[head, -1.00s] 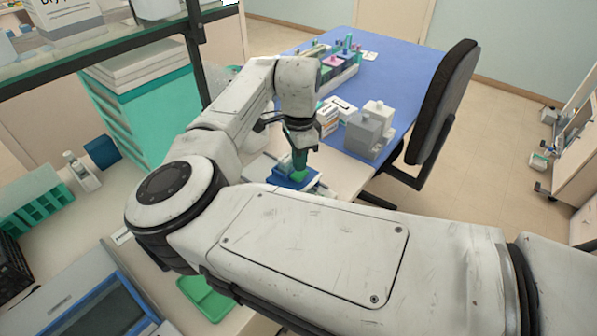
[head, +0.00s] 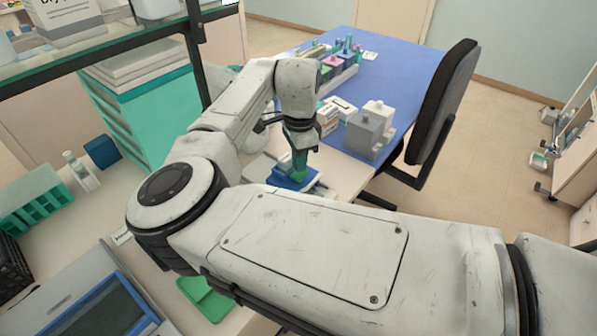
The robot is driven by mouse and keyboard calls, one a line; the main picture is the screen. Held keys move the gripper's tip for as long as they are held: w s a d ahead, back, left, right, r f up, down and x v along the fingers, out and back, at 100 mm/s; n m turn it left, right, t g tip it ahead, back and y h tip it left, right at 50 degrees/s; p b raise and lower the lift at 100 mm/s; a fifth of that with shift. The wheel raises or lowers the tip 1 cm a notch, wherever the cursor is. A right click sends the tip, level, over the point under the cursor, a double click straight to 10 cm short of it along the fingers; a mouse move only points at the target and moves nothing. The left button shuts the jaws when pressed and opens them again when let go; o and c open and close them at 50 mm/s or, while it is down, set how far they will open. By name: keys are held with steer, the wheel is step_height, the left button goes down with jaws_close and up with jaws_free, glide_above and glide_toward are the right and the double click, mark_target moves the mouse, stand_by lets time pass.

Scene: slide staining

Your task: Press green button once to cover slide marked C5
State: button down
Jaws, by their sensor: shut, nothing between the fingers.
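My gripper (head: 299,175) points down in the middle of the head view, shut with nothing visible in it. Its dark green fingers end at a small blue device (head: 284,181) on the pale bench. A bit of green shows at the fingertips; I cannot tell whether it is the green button or the finger ends. Whether the tips touch the device is also unclear. My arm covers the near side of the device. No slide marked C5 can be made out.
Grey blocky containers (head: 370,131) and a small white-orange box (head: 328,118) stand right of my gripper. A blue table (head: 400,85) with staining jars (head: 335,67) lies behind, beside a black chair (head: 442,100). A green tray (head: 205,300) is at the front left.

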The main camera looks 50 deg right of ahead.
steer(key=shift+f+b, duration=0.45)
steer(key=shift+f, duration=0.65)
stand_by(0.4)
steer(key=shift+r, duration=0.15)
steer(key=shift+r+p, duration=3.1)
steer(key=shift+r, duration=0.35)
